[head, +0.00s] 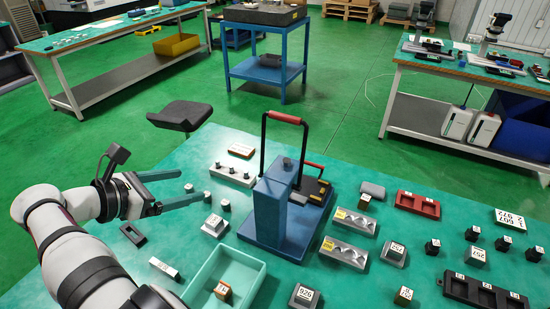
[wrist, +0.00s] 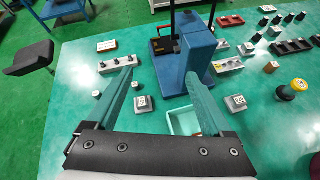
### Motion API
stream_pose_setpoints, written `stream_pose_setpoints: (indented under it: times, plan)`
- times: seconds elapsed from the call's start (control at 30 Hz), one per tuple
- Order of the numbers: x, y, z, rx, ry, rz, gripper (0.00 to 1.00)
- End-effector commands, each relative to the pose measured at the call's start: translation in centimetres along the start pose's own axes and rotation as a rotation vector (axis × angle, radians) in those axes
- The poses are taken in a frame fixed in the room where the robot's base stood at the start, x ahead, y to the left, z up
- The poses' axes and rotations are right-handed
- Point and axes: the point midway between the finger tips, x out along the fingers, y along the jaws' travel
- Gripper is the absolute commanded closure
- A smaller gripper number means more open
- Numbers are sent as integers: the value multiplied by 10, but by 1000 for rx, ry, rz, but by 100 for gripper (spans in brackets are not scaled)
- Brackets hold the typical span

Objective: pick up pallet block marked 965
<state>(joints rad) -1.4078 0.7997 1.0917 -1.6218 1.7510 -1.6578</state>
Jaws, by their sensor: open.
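Several grey pallet blocks with white number labels stand on the green table: one left of the blue press (head: 213,225), one at the front (head: 304,295), and two to the right, a nearer one (head: 393,253) and a farther one (head: 477,256). Their labels are too small or turned for me to read 965 surely on any. My gripper (head: 195,186) is open and empty above the table's left part. In the wrist view, its fingers (wrist: 160,68) are spread, with a labelled block (wrist: 143,103) beyond and below, between them, and another (wrist: 235,103) right of them.
The blue press (head: 283,205) with its tall handle stands mid-table. A pale green bin (head: 222,258) holds a brown block (head: 222,290). Silver fixtures (head: 345,252), a red tray (head: 417,204) and a black tray (head: 484,292) lie to the right. Free table surrounds the left blocks.

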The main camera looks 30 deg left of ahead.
Motion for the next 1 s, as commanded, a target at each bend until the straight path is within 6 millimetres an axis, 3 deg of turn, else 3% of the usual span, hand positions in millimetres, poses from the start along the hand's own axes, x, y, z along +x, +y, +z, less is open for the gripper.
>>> stream_pose_setpoints:
  times: [0.03,0.07,0.1,0.2,0.3,0.4,0.57,0.8,1.0]
  plan:
    - [-25,22,-28,-113,-44,79,15]
    - [-41,34,-43,-181,-77,126,15]
    - [-46,40,-65,-243,-107,158,15]
    - [0,25,-131,-234,-102,142,15]
    - [30,17,-184,-227,-100,144,15]
    - [47,13,-215,-221,-98,146,15]
    - [73,14,-225,-216,-97,143,15]
    - [138,24,-218,-214,-97,143,15]
    - [166,30,-214,-214,-97,143,15]
